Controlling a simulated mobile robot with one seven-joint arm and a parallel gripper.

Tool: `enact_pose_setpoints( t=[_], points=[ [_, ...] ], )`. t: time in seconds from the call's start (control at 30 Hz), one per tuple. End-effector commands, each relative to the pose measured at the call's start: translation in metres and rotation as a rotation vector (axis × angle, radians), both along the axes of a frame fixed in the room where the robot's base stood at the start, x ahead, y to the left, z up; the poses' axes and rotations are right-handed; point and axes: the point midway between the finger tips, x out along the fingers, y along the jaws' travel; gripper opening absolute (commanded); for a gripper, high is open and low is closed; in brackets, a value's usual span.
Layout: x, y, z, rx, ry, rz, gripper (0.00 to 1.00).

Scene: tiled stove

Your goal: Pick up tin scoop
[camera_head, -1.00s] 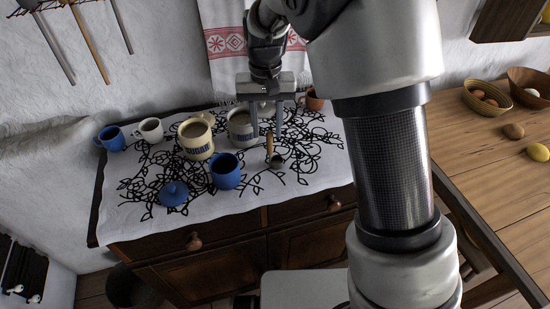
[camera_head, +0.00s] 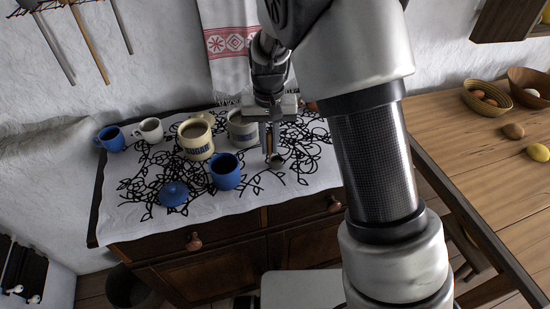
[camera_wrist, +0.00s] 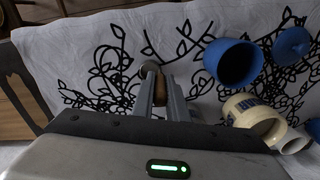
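The tin scoop (camera_head: 277,161) has a brown wooden handle and a small dark metal bowl. It lies at the right part of the white cloth with black vine drawings, right of the open blue mug. In the wrist view the scoop (camera_wrist: 150,67) shows at the fingertips, with its brown handle between the two fingers. My gripper (camera_head: 269,146) points down over the cloth, and its fingers are drawn close together on the handle. In the wrist view my gripper (camera_wrist: 161,82) partly hides the handle. I see no clear gap between scoop and cloth.
The blue mug (camera_head: 225,174) and blue lid (camera_head: 173,194) are near. The cream sugar pot (camera_head: 197,143), another sugar pot (camera_head: 240,133), a white mug (camera_head: 150,131) and a second blue mug (camera_head: 112,140) stand left. A wooden table (camera_head: 480,165) is at right.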

Motion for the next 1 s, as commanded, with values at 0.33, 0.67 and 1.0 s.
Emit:
enact_pose_setpoints(
  t=[0.33,0.67,1.0],
  points=[
    [0.001,0.0,0.004,0.001,-0.002,0.0,0.0],
    [0.002,0.0,0.062,0.002,-0.006,0.001,0.0],
    [0.0,0.0,0.1,-0.001,-0.001,0.0,0.0]
  ],
)
